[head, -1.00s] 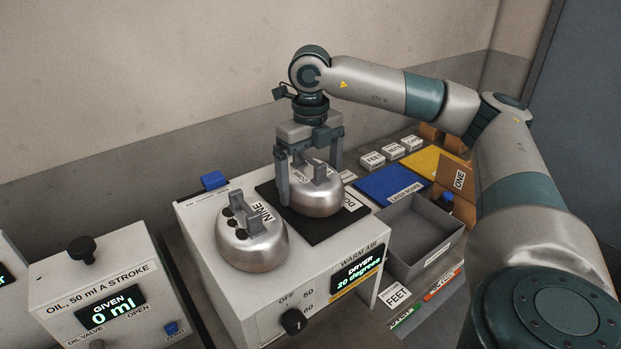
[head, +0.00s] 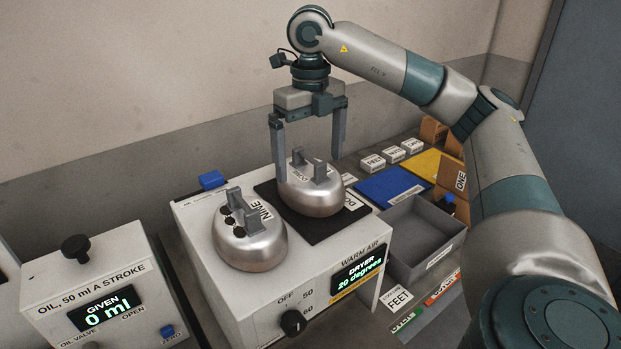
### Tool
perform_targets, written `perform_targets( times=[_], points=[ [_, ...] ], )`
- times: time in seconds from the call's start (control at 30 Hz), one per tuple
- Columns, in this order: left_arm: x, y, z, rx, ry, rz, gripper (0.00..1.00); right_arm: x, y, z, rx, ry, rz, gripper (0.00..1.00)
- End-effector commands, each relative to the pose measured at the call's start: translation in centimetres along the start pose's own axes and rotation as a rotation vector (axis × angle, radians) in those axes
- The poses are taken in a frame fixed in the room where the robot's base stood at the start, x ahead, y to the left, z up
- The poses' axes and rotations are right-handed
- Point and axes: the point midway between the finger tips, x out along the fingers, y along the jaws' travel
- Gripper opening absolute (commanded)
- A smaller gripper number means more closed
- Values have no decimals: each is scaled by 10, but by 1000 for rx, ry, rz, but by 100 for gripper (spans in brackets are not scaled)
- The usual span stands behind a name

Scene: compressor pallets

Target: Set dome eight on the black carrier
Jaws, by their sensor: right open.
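A silver dome (head: 312,197) with two grey lugs on top stands upright on a black mat (head: 273,195) on top of the dryer. Its label is too small to read surely. A second silver dome, labelled NINE (head: 250,248), stands on the dryer top to the left, off the mat. My right gripper (head: 308,165) is open above the first dome, its fingers apart on either side of the lugs and holding nothing. My left gripper is not in view. I cannot tell whether the black mat is the black carrier.
The dryer (head: 215,270) reads 20 degrees. An oil unit (head: 95,290) stands at the left. A grey bin (head: 425,235), a blue mat (head: 388,187), a yellow mat (head: 435,163) and small labelled white blocks (head: 392,154) lie to the right.

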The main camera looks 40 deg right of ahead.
Motion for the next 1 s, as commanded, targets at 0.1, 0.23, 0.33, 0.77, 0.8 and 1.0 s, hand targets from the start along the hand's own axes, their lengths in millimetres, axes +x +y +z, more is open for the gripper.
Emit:
perform_targets(
  times=[0.1, 0.23, 0.33, 0.77, 0.8, 1.0],
  points=[
    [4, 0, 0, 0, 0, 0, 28, -23, 0, 0, 0, -4, 0, 100],
    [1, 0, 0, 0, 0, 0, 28, -37, 0, 0, 0, -3, 0, 100],
    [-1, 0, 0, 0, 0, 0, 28, -46, 0, 0, 1, -3, 0, 100],
    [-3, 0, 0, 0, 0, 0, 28, -64, 0, 0, 0, 1, 0, 100],
    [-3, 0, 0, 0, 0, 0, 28, -64, 0, 0, 0, 1, 0, 100],
    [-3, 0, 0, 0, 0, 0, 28, -64, 0, 0, 0, 1, 0, 100]
  ],
)
